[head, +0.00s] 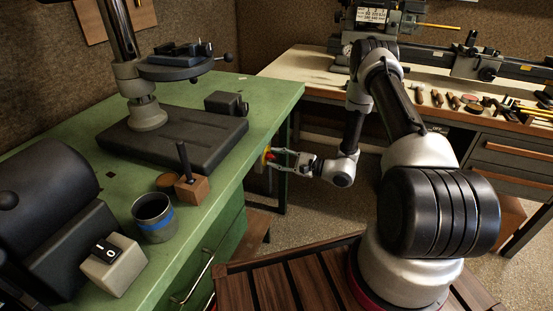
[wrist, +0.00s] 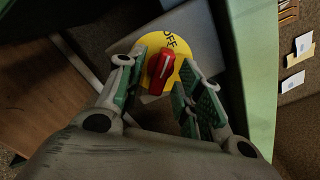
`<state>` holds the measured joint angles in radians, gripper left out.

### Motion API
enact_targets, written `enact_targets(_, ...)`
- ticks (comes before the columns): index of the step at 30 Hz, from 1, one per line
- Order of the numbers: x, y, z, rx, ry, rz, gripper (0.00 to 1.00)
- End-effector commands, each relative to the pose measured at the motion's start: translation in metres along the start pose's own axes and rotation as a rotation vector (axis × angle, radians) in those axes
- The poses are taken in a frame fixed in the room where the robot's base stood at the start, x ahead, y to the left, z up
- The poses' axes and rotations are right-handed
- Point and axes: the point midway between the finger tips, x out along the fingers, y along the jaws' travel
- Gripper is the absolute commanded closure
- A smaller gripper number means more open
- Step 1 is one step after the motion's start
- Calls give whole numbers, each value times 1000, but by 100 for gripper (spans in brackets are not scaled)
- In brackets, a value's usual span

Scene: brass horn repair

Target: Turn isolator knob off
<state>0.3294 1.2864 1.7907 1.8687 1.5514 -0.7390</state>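The isolator knob is a red bar handle (wrist: 160,72) with a pale line on it, set on a round yellow plate (wrist: 184,48) marked OFF. In the wrist view the bar stands nearly upright, its top end leaning right, close below and left of the OFF lettering. In the head view the red knob (head: 268,155) is small at the right side of the green bench. My gripper (wrist: 167,80) is open, with one green-padded finger on each side of the bar and gaps visible. In the head view my gripper (head: 276,158) reaches the knob from the right.
The green bench (head: 215,150) carries a black-based machine, a cup (head: 153,217) and a grey switch box (head: 113,266) marked 0. The bench edge runs close beside my gripper. A second bench (head: 315,68) with a lathe and tools stands behind my arm. Open floor lies below.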

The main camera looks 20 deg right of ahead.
Motion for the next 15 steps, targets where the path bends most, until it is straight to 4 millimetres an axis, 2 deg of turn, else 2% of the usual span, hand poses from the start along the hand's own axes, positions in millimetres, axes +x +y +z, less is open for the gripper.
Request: enact_targets(15, -100, 0, -1, 1, 3, -2, 64)
